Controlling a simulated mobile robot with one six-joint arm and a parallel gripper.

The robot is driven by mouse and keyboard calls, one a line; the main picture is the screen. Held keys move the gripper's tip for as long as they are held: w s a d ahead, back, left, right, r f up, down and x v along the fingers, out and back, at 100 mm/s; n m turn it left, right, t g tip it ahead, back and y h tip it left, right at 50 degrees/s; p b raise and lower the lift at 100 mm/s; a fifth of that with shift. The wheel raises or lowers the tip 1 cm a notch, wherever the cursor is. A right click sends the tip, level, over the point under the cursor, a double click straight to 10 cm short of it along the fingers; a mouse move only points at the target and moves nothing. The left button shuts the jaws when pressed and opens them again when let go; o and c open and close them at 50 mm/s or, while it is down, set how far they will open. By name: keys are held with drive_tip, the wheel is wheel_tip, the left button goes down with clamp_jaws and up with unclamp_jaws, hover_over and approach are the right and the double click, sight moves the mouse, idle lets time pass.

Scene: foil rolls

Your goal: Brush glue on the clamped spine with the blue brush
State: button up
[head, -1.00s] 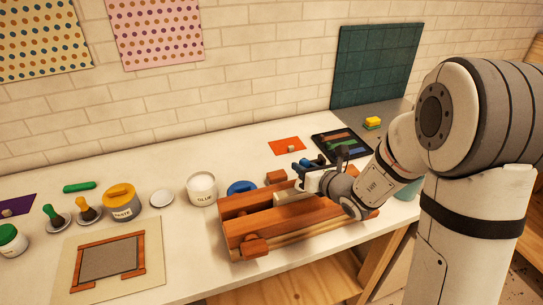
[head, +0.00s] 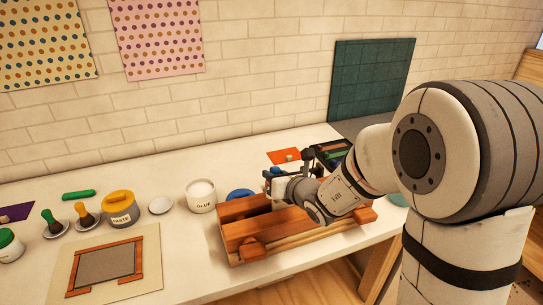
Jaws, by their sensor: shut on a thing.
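The wooden clamp (head: 250,232) lies on the white bench. A pale strip, probably the clamped spine, sits between its boards, and my arm hides much of it. My gripper (head: 270,178) is above the clamp's back side, shut on a small blue thing (head: 276,170), likely the blue brush. Its bristles are not clear. The white glue pot (head: 201,196) stands open to the left of the clamp, and its contents look pale. A blue lid (head: 240,193) lies between the pot and my gripper.
A paste pot (head: 121,208) with a yellow lid, a green brush (head: 51,220) and an orange brush (head: 86,216) stand at left. A dark tray (head: 335,150) and orange card (head: 283,155) are behind my arm.

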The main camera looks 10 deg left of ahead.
wheel_tip(320, 180, up, 3)
drive_tip(key=shift+w+d+f+p, duration=0.1)
drive_tip(key=shift+f+p, duration=0.05)
drive_tip(key=shift+p, duration=0.25)
drive_tip(key=shift+r+p, duration=1.2)
drive_tip(key=shift+r, duration=1.1)
